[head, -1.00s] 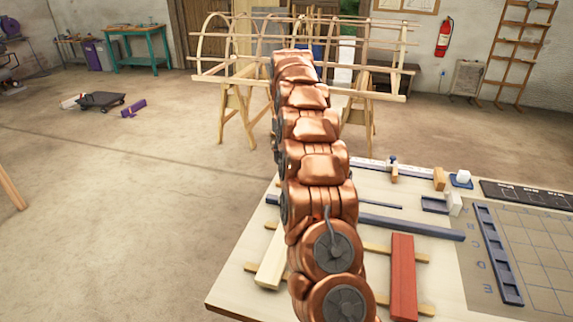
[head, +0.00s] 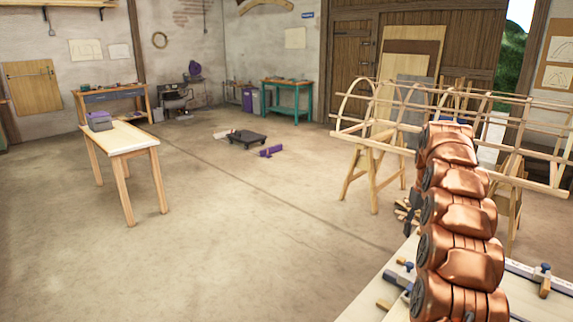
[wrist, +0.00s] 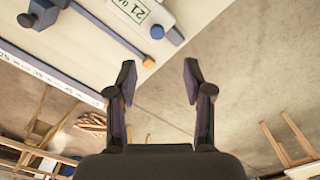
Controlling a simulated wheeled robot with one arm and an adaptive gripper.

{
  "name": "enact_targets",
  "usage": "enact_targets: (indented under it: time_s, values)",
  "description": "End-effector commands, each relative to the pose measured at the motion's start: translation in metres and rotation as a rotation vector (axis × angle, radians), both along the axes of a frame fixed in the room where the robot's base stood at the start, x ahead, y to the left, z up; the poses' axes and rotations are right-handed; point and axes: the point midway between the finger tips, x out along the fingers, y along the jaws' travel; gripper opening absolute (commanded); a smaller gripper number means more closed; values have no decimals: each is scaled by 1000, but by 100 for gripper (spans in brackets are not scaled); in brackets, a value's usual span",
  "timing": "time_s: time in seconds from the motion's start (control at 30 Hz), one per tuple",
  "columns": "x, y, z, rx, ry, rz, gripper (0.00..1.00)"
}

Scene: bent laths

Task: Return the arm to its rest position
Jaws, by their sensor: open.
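My copper arm (head: 458,205) rises from the lower right in the head view, in front of a pale workbench (head: 372,300). My gripper (wrist: 160,75) shows in the wrist view with its two dark fingers spread apart. Nothing is between the fingers, and bare concrete floor lies behind the gap. The bench edge (wrist: 150,62) is just beyond the left fingertip in that picture. I cannot make out the gripper clearly in the head view.
A lath frame on trestles (head: 366,175) stands behind my arm. A grey block with a number label (wrist: 140,12) and a long rail (wrist: 50,68) lie on the bench. A small table (head: 125,138) and a low dolly (head: 247,138) stand left.

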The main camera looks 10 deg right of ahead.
Motion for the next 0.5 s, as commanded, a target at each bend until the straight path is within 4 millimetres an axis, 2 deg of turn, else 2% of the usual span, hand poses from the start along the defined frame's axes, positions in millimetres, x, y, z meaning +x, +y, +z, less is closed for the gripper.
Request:
enact_targets:
  time_s: [0.17,0.5]
  values:
    - [-12,30,15,11,3,24,51]
    - [-61,106,40,37,23,73,51]
